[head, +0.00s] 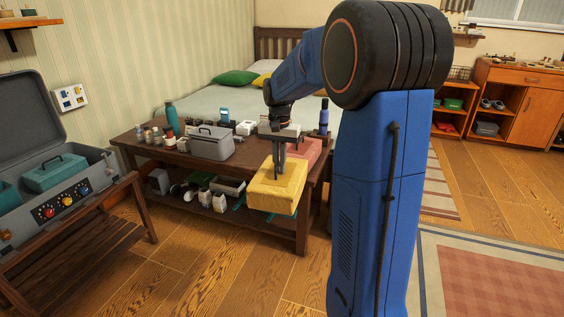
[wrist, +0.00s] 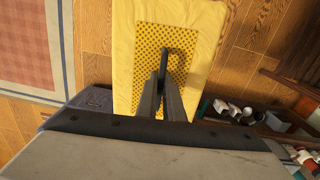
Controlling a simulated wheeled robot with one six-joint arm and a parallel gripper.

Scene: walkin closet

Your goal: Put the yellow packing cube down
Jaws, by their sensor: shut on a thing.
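The yellow packing cube (head: 276,188) hangs from my gripper (head: 279,168) in front of the dark wooden table's front edge. In the wrist view the cube (wrist: 210,25) shows its dotted mesh top and a dark handle loop (wrist: 167,66). My gripper (wrist: 160,95) is shut on that handle. Below the cube in the wrist view is wooden floor, so it is held in the air. The cube's underside is hidden.
The table (head: 250,165) carries a grey case (head: 211,143), a teal bottle (head: 172,118), a reddish packing cube (head: 305,150) and small items. Its lower shelf holds boxes and shoes. An open grey suitcase (head: 40,95) stands left on a wooden rack. Floor (head: 240,270) in front is clear.

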